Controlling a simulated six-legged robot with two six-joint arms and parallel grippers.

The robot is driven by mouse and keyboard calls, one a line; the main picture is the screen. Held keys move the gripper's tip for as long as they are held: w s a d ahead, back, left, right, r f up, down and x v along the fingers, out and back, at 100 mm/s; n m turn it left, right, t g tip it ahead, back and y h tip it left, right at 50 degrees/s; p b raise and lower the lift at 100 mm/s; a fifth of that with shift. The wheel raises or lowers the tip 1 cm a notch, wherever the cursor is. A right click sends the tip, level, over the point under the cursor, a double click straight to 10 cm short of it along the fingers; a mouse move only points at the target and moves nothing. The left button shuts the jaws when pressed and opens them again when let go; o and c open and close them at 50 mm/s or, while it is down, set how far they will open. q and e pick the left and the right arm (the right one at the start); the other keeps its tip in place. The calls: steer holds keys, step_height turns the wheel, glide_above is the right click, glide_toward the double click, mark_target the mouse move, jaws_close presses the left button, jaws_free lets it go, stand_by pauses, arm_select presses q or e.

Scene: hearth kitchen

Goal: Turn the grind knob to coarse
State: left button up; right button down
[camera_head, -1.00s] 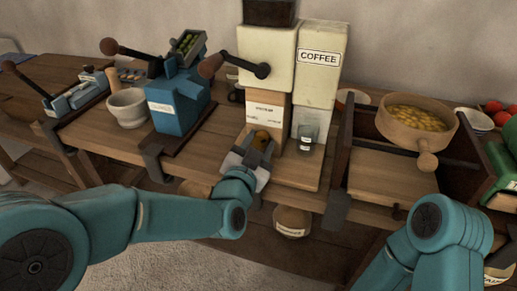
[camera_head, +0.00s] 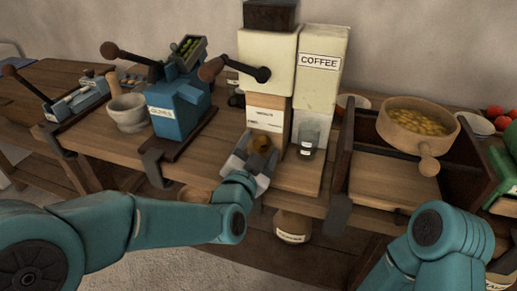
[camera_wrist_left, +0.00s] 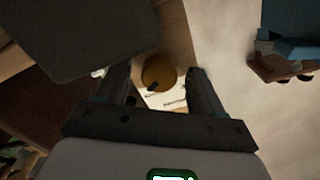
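The coffee grinder (camera_head: 268,65) is a tall cream machine with a dark hopper and a side crank. Its round brass-brown grind knob (camera_head: 262,144) sits low on the front, under a white label (camera_head: 266,116) too small to read. My left gripper (camera_head: 251,157) is just in front of the knob. In the left wrist view, the knob (camera_wrist_left: 158,73) shows between the two open fingers (camera_wrist_left: 160,86), with a gap on each side; I cannot tell whether either finger touches it. My right arm shows at lower right, but its gripper is out of view.
The cream COFFEE canister (camera_head: 319,78) stands right of the grinder, with a small jar (camera_head: 307,138) below it. A blue grinder (camera_head: 178,105) and a mortar (camera_head: 127,112) stand left. A wooden pan (camera_head: 415,128) is at right. A labelled jar (camera_head: 292,227) is under the counter.

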arm_select(q)
steer(key=shift+s, duration=0.1)
steer(key=b+v, duration=0.6)
steer(key=v, duration=1)
